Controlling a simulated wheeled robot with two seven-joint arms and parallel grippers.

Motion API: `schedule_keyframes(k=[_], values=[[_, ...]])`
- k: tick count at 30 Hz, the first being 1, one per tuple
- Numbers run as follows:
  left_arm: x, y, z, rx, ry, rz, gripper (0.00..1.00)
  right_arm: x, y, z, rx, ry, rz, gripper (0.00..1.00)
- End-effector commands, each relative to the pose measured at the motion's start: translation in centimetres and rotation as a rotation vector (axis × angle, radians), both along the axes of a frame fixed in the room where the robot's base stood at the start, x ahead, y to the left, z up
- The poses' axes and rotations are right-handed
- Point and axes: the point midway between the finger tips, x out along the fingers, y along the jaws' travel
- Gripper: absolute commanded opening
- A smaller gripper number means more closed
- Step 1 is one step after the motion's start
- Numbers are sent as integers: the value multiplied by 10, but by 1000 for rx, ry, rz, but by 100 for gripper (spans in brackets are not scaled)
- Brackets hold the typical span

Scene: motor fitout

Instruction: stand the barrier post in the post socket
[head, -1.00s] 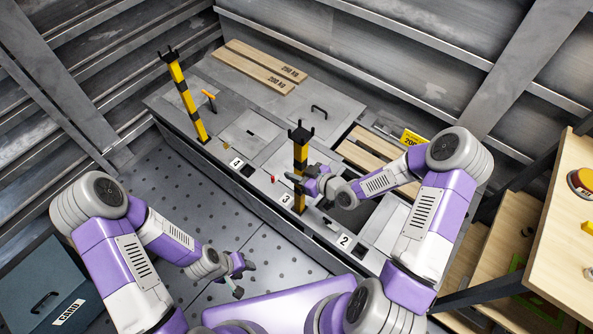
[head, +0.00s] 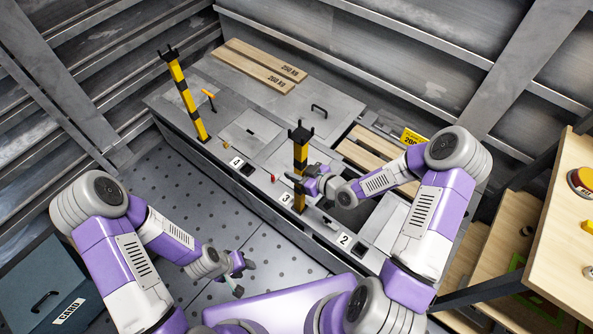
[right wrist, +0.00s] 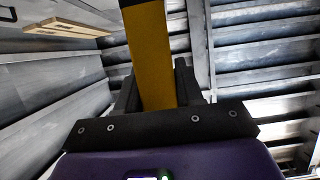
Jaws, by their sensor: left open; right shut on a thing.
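A yellow and black barrier post (head: 300,160) with a forked black top stands upright at the bench's front edge, by the label 3. My right gripper (head: 303,185) is shut on its lower part. In the right wrist view the yellow post (right wrist: 150,60) rises between the dark fingers (right wrist: 155,95). The post's foot is near the label 3; whether it sits in a socket there is hidden. Square dark sockets show by label 4 (head: 246,169) and label 2 (head: 358,250). My left gripper (head: 241,276) is open and empty, low in front of the bench.
A second striped post (head: 187,100) stands at the bench's left end. Planks (head: 262,66) lie at the back, with an open bay (head: 368,213) right of the held post. A blue-grey box (head: 40,285) is at lower left, a wooden shelf (head: 560,215) at right.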

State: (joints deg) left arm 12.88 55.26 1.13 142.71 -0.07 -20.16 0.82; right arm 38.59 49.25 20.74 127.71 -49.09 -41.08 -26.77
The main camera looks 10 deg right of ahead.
Motion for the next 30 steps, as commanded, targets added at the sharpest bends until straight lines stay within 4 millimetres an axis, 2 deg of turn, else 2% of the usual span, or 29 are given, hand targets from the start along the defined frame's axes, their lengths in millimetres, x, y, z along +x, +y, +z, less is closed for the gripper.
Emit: schedule_keyframes(k=[4,5,10,20,30], values=[[0,0,0,0,0,0,43,1,1,1,1,-4,1,0],[0,0,0,0,0,0,43,1,1,1,1,-4,1,41],[0,0,0,0,0,0,43,0,0,1,1,-2,0,66],[0,0,2,0,0,0,43,-3,-3,1,-1,3,-2,66],[0,0,21,0,0,0,43,-40,-33,24,-1,1,-3,66]])
